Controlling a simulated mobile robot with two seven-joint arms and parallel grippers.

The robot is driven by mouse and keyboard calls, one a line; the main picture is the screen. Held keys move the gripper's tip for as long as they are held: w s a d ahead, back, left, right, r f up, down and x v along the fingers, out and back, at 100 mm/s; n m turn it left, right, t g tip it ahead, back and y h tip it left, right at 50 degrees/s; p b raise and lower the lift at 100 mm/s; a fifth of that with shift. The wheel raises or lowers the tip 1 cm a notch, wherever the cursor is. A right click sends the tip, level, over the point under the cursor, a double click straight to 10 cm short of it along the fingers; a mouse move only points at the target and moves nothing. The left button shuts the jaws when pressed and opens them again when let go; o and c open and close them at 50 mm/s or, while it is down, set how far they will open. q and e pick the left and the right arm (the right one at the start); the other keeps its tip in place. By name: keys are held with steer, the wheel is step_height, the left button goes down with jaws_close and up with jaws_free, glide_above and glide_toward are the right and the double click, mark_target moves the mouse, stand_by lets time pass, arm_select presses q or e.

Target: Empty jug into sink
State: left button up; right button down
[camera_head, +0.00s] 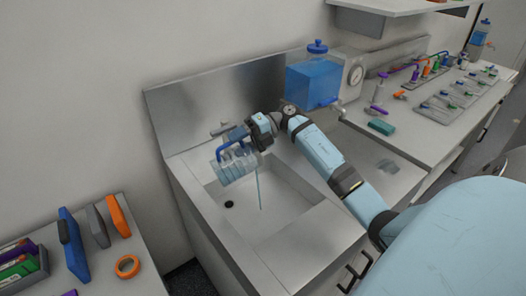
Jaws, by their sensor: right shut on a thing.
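The jug (236,168) is clear with a blue handle (232,138). It is tilted on its side over the sink basin (276,222). A thin blue stream of liquid (259,188) falls from the jug's right end towards the basin. My right gripper (250,136) is shut on the jug, at its handle side, above the basin. The fingertips are partly hidden and small. The basin has a dark drain (229,204) at its left. My left gripper is not in view.
A blue water tank (313,82) with a tap stands behind the sink, on the right. A grey faucet (222,130) is behind the jug. The right counter (408,136) holds several racks and a teal block (381,127). A left table (128,284) holds coloured items.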

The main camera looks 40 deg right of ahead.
steer(key=shift+y, duration=0.5)
steer(key=shift+s+d+r+p, duration=0.1)
steer(key=shift+d+r+p, duration=0.2)
steer(key=shift+r, duration=0.45)
steer(key=shift+s+d+r+p, duration=0.15)
steer(key=shift+d+r, duration=0.25)
steer(key=shift+r, duration=0.35)
steer(key=shift+d+r+p, duration=0.25)
steer(key=shift+d+r, duration=0.1)
steer(key=shift+r, duration=0.4)
steer(key=shift+d, duration=0.1)
steer(key=shift+s+d+r+t+y+b, duration=0.1)
steer(key=shift+s+d+t+y+b, duration=0.15)
steer(key=shift+d+y+b, duration=0.45)
